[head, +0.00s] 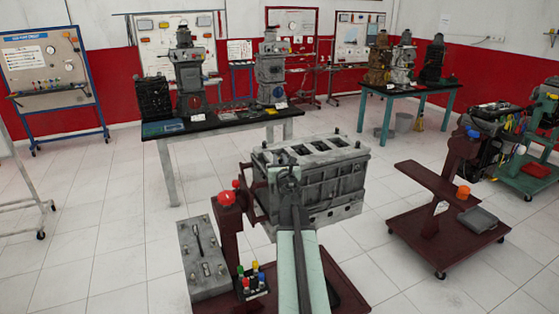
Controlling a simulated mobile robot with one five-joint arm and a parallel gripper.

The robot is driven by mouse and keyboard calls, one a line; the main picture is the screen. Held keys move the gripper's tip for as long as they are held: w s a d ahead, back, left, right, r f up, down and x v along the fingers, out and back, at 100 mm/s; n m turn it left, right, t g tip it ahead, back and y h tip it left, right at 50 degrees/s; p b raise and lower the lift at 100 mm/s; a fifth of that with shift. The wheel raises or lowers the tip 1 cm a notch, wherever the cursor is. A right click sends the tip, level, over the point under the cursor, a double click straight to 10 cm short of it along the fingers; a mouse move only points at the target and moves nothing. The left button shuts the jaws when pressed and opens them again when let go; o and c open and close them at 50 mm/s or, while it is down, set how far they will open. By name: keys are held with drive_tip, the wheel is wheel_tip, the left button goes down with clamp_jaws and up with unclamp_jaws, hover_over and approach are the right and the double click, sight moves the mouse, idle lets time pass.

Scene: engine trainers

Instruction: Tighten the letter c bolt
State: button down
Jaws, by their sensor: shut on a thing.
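A grey engine block (335,185) is mounted on a dark red stand with a red ball knob (227,198). Its top face shows several dark openings. My arm reaches up from the bottom of the picture, and my gripper (288,173) is at the near left part of the block, in front of its upper edge. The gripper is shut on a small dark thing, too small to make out. No letter c or single marked bolt can be told apart at this size. The arm and gripper hide part of the block's near side.
A grey plate with tools (203,258) and a holder with coloured handles (250,281) sit left of my arm. A dark red stand (450,215) is at right. A black-topped table (225,121) with engine parts stands behind. White tiled floor is free at left.

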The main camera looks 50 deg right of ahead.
drive_tip(key=m+g+h, duration=0.4)
drive_tip(key=g, duration=0.1)
drive_tip(key=m+g+h, duration=0.2)
drive_tip(key=g, duration=0.1)
drive_tip(key=shift+w, duration=0.3)
drive_tip(key=m+g, duration=0.3)
drive_tip(key=g, duration=0.1)
drive_tip(key=m+g, duration=0.3)
drive_tip(key=g, duration=0.2)
drive_tip(key=shift+d+m+g+h, duration=0.1)
drive_tip(key=shift+m+g+h, duration=0.2)
drive_tip(key=shift+m, duration=0.1)
drive_tip(key=m+g+y, duration=0.1)
drive_tip(key=m+g, duration=0.1)
drive_tip(key=g, duration=0.1)
drive_tip(key=m+g+y, duration=0.2)
drive_tip(key=m+g, duration=0.1)
drive_tip(key=g, duration=0.1)
drive_tip(key=shift+s+m+g+y, duration=0.2)
drive_tip(key=shift+m+g+y, duration=1.1)
drive_tip(key=shift+g+y, duration=0.3)
drive_tip(key=shift+s, duration=0.1)
drive_tip(key=c, duration=1.3)
unclamp_jaws()
drive_tip(key=shift+c, duration=0.2)
